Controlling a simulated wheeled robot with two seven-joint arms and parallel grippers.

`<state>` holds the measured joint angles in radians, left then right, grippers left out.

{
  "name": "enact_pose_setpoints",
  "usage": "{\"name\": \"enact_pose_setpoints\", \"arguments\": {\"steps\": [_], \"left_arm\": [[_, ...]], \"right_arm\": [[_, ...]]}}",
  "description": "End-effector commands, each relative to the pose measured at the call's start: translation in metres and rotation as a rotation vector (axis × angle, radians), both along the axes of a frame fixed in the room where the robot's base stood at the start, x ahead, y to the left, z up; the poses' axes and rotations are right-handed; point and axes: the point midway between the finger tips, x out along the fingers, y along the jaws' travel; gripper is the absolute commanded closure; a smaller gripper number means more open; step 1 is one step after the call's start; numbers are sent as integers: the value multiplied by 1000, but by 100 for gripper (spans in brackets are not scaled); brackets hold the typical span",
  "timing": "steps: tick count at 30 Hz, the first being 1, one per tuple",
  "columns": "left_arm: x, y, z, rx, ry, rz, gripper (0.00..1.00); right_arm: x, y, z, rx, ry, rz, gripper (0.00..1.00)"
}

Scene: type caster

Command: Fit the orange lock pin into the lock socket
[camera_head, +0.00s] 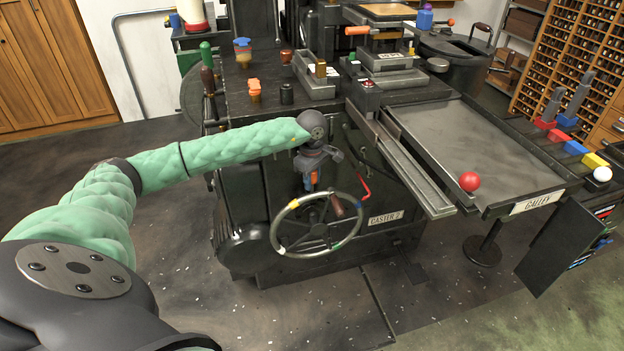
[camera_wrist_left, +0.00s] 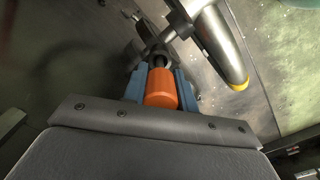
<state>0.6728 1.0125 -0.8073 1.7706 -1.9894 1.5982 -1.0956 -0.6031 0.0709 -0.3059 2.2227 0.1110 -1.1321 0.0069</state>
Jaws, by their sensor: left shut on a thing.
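My left gripper (camera_head: 312,185) is in front of the dark machine, just above the handwheel. In the left wrist view its two blue fingers (camera_wrist_left: 160,88) are shut on the orange lock pin (camera_wrist_left: 161,90). The pin's orange body points away from the wrist. A dark rounded part (camera_wrist_left: 159,62) shows at the pin's far end; I cannot tell whether it belongs to the pin or to the lock socket. In the head view only a little orange shows between the fingers. I cannot make out the lock socket clearly. My right gripper is not in view.
The silver-rimmed handwheel (camera_head: 284,237) stands just below the gripper; its rim (camera_wrist_left: 222,48) passes close by at right. A red crank (camera_head: 363,187) is right of the gripper. The machine's top holds an orange-topped piece (camera_head: 254,86). A red ball (camera_head: 469,181) sits by the galley table (camera_head: 455,140).

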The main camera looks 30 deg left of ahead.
Motion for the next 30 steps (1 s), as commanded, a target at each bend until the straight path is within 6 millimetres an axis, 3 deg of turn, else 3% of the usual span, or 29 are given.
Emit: {"name": "enact_pose_setpoints", "arguments": {"steps": [18,19,22,23,30], "left_arm": [[-1,0,-18,1,6,1,100],[-2,0,-18,1,7,1,70],[-2,0,-18,1,8,1,50],[-2,0,-18,1,8,1,47],[-2,1,-20,1,10,2,47]], "right_arm": [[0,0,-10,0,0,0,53],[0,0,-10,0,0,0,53],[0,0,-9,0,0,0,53],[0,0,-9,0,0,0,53],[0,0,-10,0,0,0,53]]}}
